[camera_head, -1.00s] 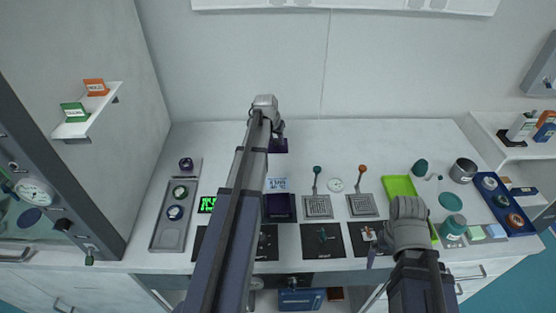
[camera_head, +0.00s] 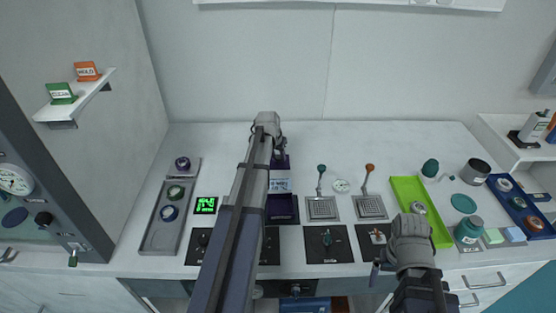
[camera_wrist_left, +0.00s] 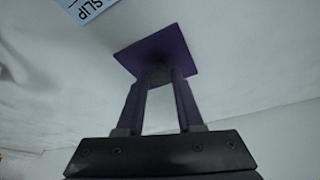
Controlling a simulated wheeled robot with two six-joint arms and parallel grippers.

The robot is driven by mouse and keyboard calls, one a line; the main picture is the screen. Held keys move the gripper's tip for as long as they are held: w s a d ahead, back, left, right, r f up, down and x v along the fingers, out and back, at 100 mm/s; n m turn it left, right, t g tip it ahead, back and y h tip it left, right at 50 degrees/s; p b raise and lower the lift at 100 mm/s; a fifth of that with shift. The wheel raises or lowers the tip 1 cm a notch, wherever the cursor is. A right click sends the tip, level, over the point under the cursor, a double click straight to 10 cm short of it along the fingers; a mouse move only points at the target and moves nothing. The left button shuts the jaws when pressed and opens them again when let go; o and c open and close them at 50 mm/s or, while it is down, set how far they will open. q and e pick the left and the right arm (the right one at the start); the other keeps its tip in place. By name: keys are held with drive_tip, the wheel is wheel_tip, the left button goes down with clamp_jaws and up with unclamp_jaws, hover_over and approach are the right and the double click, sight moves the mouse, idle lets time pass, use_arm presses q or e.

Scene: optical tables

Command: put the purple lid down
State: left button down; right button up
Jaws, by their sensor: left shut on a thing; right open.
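The purple lid (camera_head: 281,161) is a flat square plate behind the white slip card (camera_head: 279,186) and the open purple box (camera_head: 282,209). My left gripper (camera_head: 280,148) is shut on the lid from above; the left wrist view shows both fingers closed in on the middle of the lid (camera_wrist_left: 165,50). The slip card also shows at the top of the left wrist view (camera_wrist_left: 88,8). I cannot tell whether the lid touches the worktop. My right gripper (camera_head: 378,266) is open over the front of the table, at the right.
Left of my left arm lie a grey tray (camera_head: 155,240) with round pieces and a green display (camera_head: 206,205). Right of the box are two grates (camera_head: 322,209) with levers. A lime tray (camera_head: 405,187) and a blue tray (camera_head: 519,219) lie further right. The worktop behind the lid is clear.

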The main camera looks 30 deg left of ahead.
use_arm(q)
drive_tip(key=shift+r, duration=0.1)
drive_tip(key=shift+f, duration=0.2)
drive_tip(key=c, duration=0.5)
unclamp_jaws()
drive_tip(key=shift+c, duration=0.2)
drive_tip(key=shift+r, duration=0.15)
drive_tip(key=p+v, duration=1.1)
drive_tip(key=v, duration=0.1)
drive_tip(key=shift+d, duration=0.1)
